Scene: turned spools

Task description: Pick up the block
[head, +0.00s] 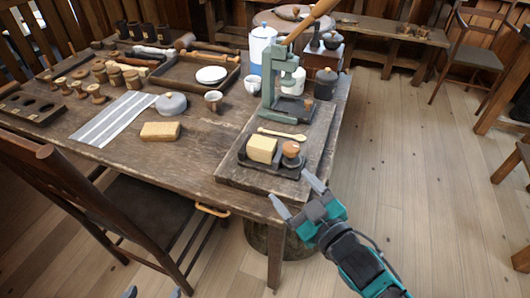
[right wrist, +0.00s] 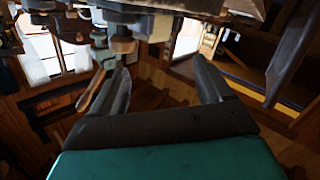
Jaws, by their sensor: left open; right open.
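A pale yellow block (head: 262,149) sits on a dark tray (head: 246,164) on the wooden board at the table's near right. Another block, tan and brick-like (head: 160,131), lies on the bare table further left. My right gripper (head: 298,195) is open and empty, in front of the board's near edge and apart from the yellow block. Its two fingers also show in the right wrist view (right wrist: 165,80), with nothing between them. Only the fingertips of my left gripper (head: 153,293) show at the bottom edge; they are spread apart, with nothing seen between them.
A round wooden-topped piece (head: 291,150) stands beside the yellow block, and a wooden spoon (head: 282,134) lies behind it. A green lever press (head: 278,90) stands at the board's back. A chair (head: 150,215) is at the table's near side.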

